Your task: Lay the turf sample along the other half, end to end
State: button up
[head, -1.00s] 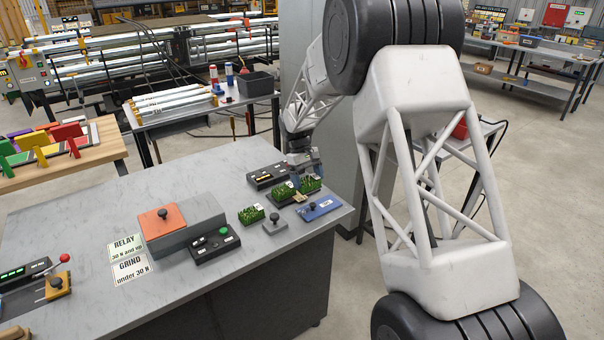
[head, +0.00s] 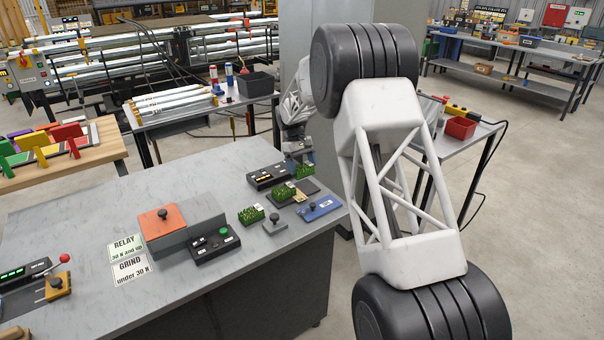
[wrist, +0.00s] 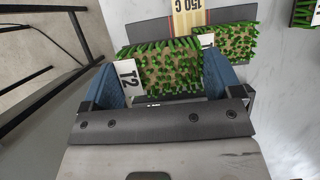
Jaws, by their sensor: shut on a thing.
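My gripper (head: 300,157) is shut on a green turf sample (head: 306,171) and holds it above the dark plate (head: 313,186) at the table's far right corner. In the wrist view the blue fingers (wrist: 160,74) grip this turf (wrist: 165,62) at both sides, and it bears a white T2 tag (wrist: 127,77). The other turf half (head: 282,192) lies on the plate; in the wrist view it (wrist: 232,44) is right of the held piece, its tag partly hidden. A tan strip marked 150 C (wrist: 188,14) shows beyond them. Whether the held piece touches the other half is unclear.
A third turf piece (head: 251,214) lies left of the plate. Around it are a grey knobbed block (head: 275,226), a blue knobbed plate (head: 319,208), a black box (head: 268,176) and a green-button box (head: 214,243).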

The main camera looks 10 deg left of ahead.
aim_at(302, 175)
jog(key=shift+f, duration=0.1)
dwell(0.3)
jog(key=shift+f, duration=1.65)
jog(key=shift+f, duration=0.55)
